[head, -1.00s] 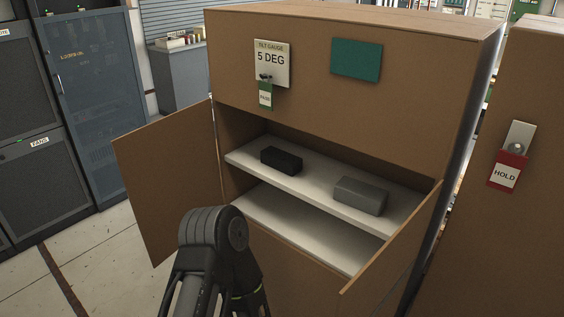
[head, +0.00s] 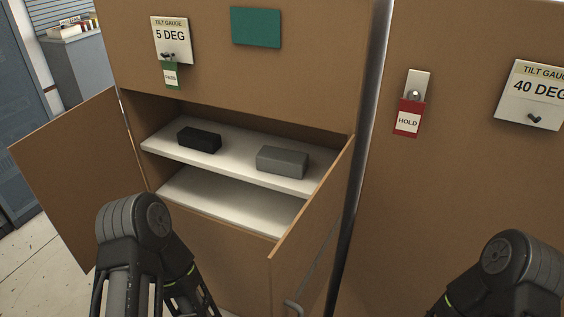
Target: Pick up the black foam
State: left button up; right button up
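The black foam (head: 200,139) is a small dark block lying on the upper white shelf (head: 228,154) of an open brown cabinet (head: 240,75), toward the shelf's left side. A larger grey block (head: 283,162) lies to its right on the same shelf, apart from it. Links of both my arms show low in the head view, one at the left and one at the right. Neither gripper shows, so I cannot see their fingers. Nothing touches the black foam except the shelf under it.
The cabinet's left door (head: 75,175) and right door (head: 315,220) stand open. A lower white shelf (head: 230,197) looks bare. A "5 DEG" tilt gauge (head: 171,40) with a green tag hangs above. The right cabinet (head: 460,190) is closed, with a red HOLD tag (head: 408,120) and a "40 DEG" gauge (head: 535,92).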

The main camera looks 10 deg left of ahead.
aim_at(208, 142)
jog(key=k+l, duration=0.25)
jog(key=k+j+z, duration=0.15)
jog(key=i+j+z, duration=0.1)
jog(key=j+z, duration=0.25)
jog(key=j, duration=0.3)
jog(key=j+z, duration=0.3)
jog(key=j, duration=0.4)
jog(key=j+z, duration=0.35)
jog(key=j, duration=0.35)
jog(key=k+l+z, duration=0.1)
jog(key=l, duration=0.65)
jog(key=i+j+u, duration=0.1)
jog(key=j, duration=0.5)
